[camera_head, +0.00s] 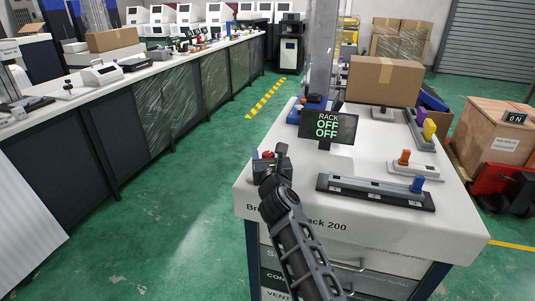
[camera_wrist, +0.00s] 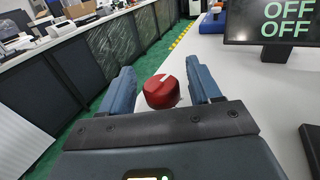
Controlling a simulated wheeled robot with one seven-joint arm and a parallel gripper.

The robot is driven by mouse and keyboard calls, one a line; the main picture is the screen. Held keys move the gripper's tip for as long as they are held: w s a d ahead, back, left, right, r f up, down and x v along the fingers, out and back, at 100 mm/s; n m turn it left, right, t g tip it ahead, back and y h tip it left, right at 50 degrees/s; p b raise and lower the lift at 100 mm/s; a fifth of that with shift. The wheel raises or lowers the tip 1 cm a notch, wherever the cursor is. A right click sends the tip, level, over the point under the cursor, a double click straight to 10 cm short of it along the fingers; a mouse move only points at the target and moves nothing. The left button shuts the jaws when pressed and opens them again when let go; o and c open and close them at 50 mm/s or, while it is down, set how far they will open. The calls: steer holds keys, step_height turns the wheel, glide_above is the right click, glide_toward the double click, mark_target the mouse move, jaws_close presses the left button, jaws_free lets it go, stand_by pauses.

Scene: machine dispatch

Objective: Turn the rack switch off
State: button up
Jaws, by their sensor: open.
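A red round knob (camera_wrist: 162,92) with a white mark on top shows in the wrist view, between the two fingers of my gripper (camera_wrist: 160,72). The fingers are open, one on each side of it. I cannot tell whether they touch it. In the head view my gripper (camera_head: 269,158) is at the left edge of the white bench, and only a small red part shows there, mostly hidden. A dark display (camera_head: 328,126) behind it reads "RACK OFF OFF". It also shows in the wrist view (camera_wrist: 275,22).
The white bench (camera_head: 350,222) carries a long dark strip with a blue lever (camera_head: 417,184), an orange-knobbed lever (camera_head: 404,158) and a cardboard box (camera_head: 384,81). A long counter runs along the left. Green floor (camera_head: 185,205) lies open between them.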

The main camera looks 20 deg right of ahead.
steer(key=shift+w+d, duration=0.2)
steer(key=shift+w, duration=0.45)
steer(key=shift+c, duration=0.4)
steer(key=c, duration=0.9)
steer(key=shift+r, duration=0.15)
